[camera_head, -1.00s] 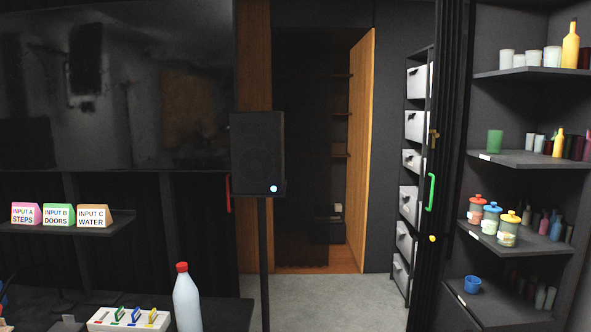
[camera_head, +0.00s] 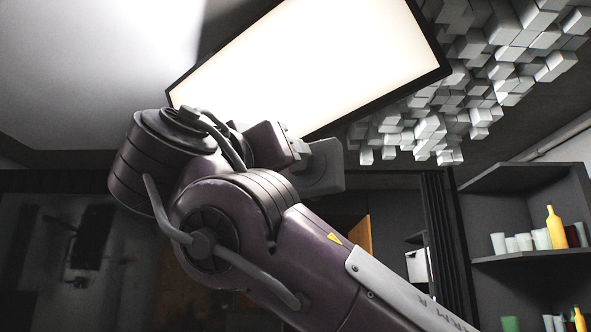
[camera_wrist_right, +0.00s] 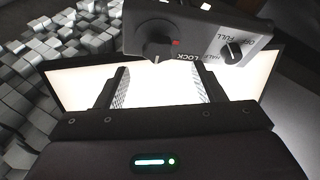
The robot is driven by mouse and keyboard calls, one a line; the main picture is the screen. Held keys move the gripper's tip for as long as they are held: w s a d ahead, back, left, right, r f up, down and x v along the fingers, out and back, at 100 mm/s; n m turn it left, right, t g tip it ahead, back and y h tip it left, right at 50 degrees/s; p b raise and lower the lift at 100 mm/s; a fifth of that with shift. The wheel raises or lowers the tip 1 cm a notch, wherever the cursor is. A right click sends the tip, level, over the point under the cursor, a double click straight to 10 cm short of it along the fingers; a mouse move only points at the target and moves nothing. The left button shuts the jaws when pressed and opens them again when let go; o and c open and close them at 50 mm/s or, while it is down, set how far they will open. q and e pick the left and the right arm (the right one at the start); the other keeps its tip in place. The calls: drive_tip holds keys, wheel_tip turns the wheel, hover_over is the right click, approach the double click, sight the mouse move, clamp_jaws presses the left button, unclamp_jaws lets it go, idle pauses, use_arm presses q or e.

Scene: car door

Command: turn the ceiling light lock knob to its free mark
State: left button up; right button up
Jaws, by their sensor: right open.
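The ceiling light (camera_head: 320,70) is a bright rectangular panel in a dark frame. A grey control box (camera_head: 325,167) hangs below its edge, and it also shows close up at the top of the right wrist view (camera_wrist_right: 200,22). The dark lock knob (camera_wrist_right: 158,48) is at the box's left, with the word LOCK and a red mark to its right. Its pale pointer line faces down in the picture. I cannot read a free mark. My right gripper (camera_wrist_right: 166,82) is open, its fingers spread either side below the knob, apparently not touching it. My left gripper is not in view.
A second knob (camera_wrist_right: 232,52) with OFF, HALF and FULL labels sits at the box's right. Grey block panels (camera_head: 470,85) cover the ceiling beside the light. Shelves (camera_head: 530,215) with cups and bottles stand at the right.

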drive_tip(key=p+x, duration=0.4)
drive_tip(key=x, duration=0.3)
drive_tip(key=shift+w+d+r, duration=0.2)
drive_tip(key=shift+w+r, duration=0.05)
drive_tip(key=shift+r, duration=0.05)
drive_tip(key=c, duration=1)
